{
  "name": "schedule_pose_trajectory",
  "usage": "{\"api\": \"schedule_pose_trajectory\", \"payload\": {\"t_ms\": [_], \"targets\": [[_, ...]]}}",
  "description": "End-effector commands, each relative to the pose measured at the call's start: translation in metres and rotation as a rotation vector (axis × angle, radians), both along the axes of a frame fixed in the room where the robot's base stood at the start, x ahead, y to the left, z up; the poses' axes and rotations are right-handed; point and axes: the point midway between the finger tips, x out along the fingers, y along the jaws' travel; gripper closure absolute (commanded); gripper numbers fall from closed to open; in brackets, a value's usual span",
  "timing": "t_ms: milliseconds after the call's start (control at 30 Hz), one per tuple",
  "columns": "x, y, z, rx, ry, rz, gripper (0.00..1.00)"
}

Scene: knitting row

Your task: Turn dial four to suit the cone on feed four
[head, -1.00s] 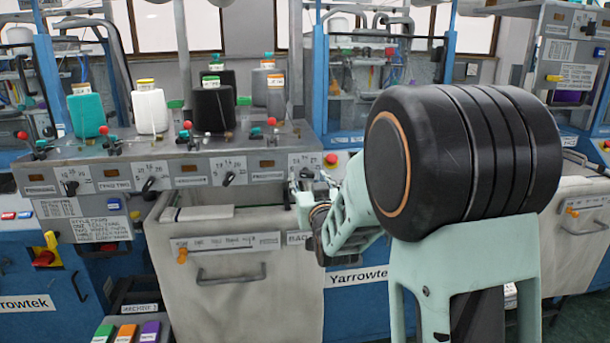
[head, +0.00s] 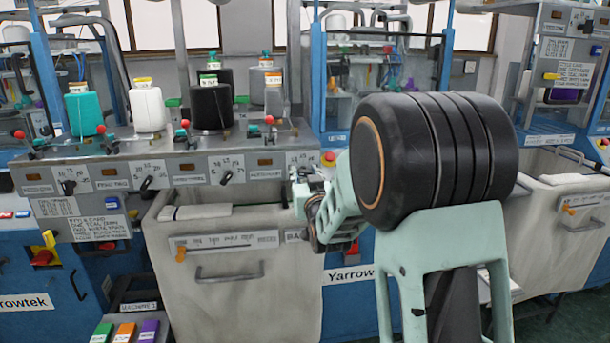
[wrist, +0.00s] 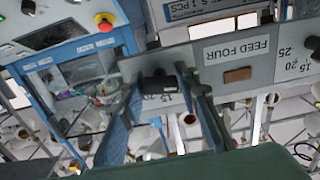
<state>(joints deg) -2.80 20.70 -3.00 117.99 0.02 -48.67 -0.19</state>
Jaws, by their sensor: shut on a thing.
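Dial four is a black knob (wrist: 158,84) on the grey panel, beside the label reading FEED FOUR (wrist: 237,50) in the wrist view, which is turned over. My gripper (wrist: 163,98) is shut on this knob, one finger on each side. In the head view my gripper (head: 301,184) hides the knob at the right end of the dial row. The rightmost cone of the row is grey (head: 274,99) with an orange-topped label, and appears to stand on feed four.
Other dials (head: 227,177) lie to the left in the row. Teal (head: 84,113), white (head: 148,109) and black (head: 211,108) cones stand behind them. Red-balled levers (head: 187,124) rise near the panel. A placard with printed text (head: 88,222) hangs at lower left.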

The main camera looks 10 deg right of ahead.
Motion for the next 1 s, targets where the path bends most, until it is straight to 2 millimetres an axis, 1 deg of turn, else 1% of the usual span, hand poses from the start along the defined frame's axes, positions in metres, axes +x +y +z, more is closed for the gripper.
{"api": "schedule_pose_trajectory", "payload": {"t_ms": [200,367,633,1000], "targets": [[-0.0001,0.0005,-0.0015,0.019,0.000,0.001,0.95],[0.0001,0.0004,-0.0032,0.081,-0.002,0.001,0.95],[0.0000,0.0000,-0.0052,0.277,-0.003,0.000,0.95],[0.0001,0.0011,-0.0027,0.550,-0.002,0.001,0.95]]}}
